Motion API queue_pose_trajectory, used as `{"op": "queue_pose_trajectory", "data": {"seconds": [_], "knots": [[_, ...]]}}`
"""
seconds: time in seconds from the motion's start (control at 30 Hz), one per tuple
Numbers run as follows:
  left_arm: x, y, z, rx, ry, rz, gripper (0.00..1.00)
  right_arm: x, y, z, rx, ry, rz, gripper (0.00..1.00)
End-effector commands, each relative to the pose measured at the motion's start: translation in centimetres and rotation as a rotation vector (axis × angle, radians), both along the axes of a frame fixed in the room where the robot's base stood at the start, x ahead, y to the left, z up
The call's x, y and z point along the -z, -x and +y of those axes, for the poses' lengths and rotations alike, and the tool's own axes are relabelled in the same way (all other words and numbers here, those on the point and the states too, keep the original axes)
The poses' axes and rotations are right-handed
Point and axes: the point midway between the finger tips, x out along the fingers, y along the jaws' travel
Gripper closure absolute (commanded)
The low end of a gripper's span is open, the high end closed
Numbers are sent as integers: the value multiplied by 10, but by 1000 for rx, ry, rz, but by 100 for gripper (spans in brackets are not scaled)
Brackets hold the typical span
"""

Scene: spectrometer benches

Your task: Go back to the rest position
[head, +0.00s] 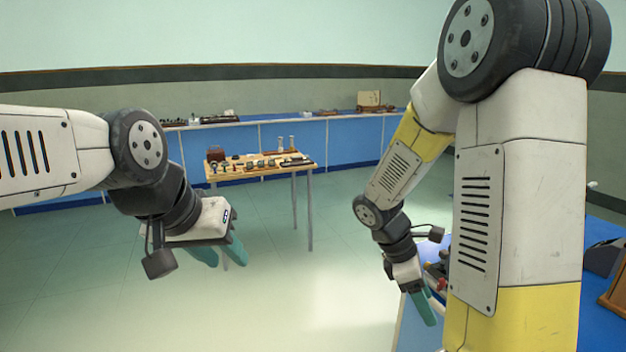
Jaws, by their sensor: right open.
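My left gripper (222,257) hangs at left centre, in front of the small wooden table. Its two teal fingers point down and stand apart, with nothing seen between them. My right gripper (428,310) points down at lower right of centre, beside the edge of a blue-topped bench (408,325). Its teal fingers overlap in this view but are open, and no held object shows. My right arm's upper links cover much of the right side and hide part of that bench.
The wooden table (222,175) with small instruments stands mid-room. A long blue bench (345,140) with items runs along the back wall. At right, a blue surface (598,325) holds a dark device (603,257) and a brown wooden object (616,295). The floor at lower left is clear.

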Motion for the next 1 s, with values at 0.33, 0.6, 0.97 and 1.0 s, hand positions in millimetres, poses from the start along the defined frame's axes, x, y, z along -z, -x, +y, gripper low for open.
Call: {"op": "queue_pose_trajectory", "data": {"seconds": [0.33, 0.6, 0.97, 1.0], "knots": [[0, 0, 0, 0, 0, 0, 64, -92, 40, 51, 660, -435, -463, 40], [0, 0, 0, 0, 0, 0, 64, -155, 71, 83, 1074, -744, -691, 40], [0, 0, 0, 0, 0, 0, 64, -177, 82, 94, 1220, -862, -752, 40], [0, 0, 0, 0, 0, 0, 64, -177, 82, 94, 1219, -862, -752, 40]]}}
